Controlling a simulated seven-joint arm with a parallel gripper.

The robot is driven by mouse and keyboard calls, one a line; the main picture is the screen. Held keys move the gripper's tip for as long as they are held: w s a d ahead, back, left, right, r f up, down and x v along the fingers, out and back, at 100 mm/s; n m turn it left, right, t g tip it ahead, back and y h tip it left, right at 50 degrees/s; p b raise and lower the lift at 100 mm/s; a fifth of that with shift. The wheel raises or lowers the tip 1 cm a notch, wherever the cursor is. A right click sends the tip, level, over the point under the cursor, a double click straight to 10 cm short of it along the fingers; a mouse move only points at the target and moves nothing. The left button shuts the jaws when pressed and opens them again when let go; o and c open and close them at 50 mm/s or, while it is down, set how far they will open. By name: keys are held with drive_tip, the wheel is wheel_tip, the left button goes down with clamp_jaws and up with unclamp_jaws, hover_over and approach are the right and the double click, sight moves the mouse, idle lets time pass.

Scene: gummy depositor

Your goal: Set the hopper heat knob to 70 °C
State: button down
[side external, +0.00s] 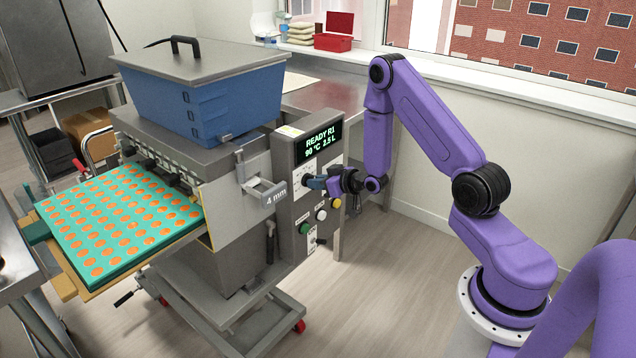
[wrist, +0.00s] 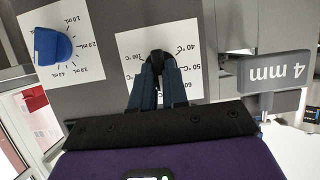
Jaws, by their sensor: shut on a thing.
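The hopper heat knob (wrist: 157,57) is a dark knob on a white dial card (wrist: 184,42) with °C marks. In the wrist view the dial is upside down; 40, 50 and 60 show on its right, and the left marks are small and partly covered. My gripper (wrist: 157,68) is shut on the knob, its blue fingers on either side. The knob's pointer is hidden, so its setting cannot be read from the dial. In the side view my gripper (side external: 312,183) is at the control panel (side external: 299,215) and hides the knob.
A blue knob (wrist: 52,46) with an mL dial sits beside the heat dial. A 4 mm plate (wrist: 275,70) juts out nearby. Green (side external: 304,228), white (side external: 321,215) and yellow (side external: 336,203) buttons lie below my gripper. The blue hopper (side external: 205,100) stands above left.

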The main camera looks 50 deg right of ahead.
drive_tip(key=c, duration=1.1)
unclamp_jaws()
drive_tip(key=shift+c, duration=0.2)
drive_tip(key=shift+s, duration=0.1)
drive_tip(key=v, duration=0.7)
drive_tip(key=shift+s, duration=0.15)
drive_tip(key=shift+r, duration=0.15)
